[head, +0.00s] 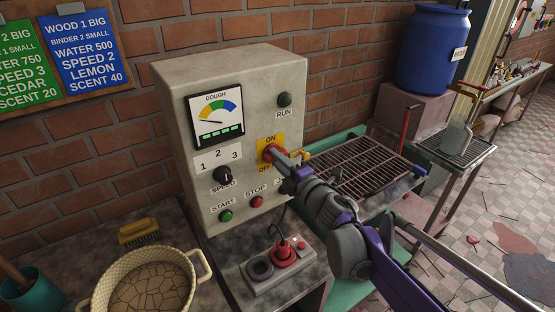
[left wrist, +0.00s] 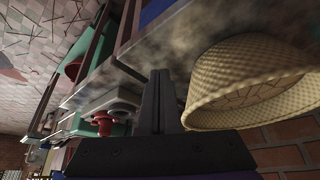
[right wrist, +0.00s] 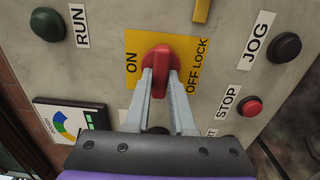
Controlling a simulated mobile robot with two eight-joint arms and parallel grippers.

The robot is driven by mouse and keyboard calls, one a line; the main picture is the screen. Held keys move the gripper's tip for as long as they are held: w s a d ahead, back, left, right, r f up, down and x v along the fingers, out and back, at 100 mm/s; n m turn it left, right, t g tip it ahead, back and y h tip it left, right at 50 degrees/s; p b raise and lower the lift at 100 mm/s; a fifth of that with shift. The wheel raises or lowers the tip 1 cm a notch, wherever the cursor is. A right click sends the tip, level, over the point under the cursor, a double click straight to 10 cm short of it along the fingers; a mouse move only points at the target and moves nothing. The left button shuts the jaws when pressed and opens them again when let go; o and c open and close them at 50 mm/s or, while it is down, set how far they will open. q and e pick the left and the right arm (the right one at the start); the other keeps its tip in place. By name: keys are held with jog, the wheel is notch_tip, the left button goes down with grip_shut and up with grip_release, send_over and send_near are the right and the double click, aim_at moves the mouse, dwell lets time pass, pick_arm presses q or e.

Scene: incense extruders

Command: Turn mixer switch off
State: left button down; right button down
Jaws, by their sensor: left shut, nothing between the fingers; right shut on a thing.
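The mixer switch is a red rotary knob (head: 268,151) on a yellow plate on the grey control box (head: 172,105). ON is printed above it and OFF below it in the head view. My right gripper (head: 282,158) is shut on the knob. In the right wrist view, the fingers (right wrist: 160,85) pinch the red knob (right wrist: 157,58) between the ON label and the OFF LOCK label. Its grip bar lies across the line between the two labels. My left gripper (left wrist: 163,85) is shut and empty, near a woven basket in the left wrist view.
A woven basket (head: 190,254), a yellow brush (head: 138,231) and a teal cup (head: 30,289) stand on the bench. A red plug (head: 284,253) sits in a socket block below the box. A wire rack (head: 362,170) lies to the right. Start, stop and jog buttons are close by.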

jog(key=c, duration=0.8)
grip_release()
jog(key=shift+o, duration=0.2)
pick_arm(q)
jog(key=shift+s+f+b, duration=0.1)
jog(key=shift+f+b, duration=0.35)
jog(key=shift+f, duration=0.05)
pick_arm(e)
jog(key=v, duration=1.1)
jog(key=shift+w, duration=0.1)
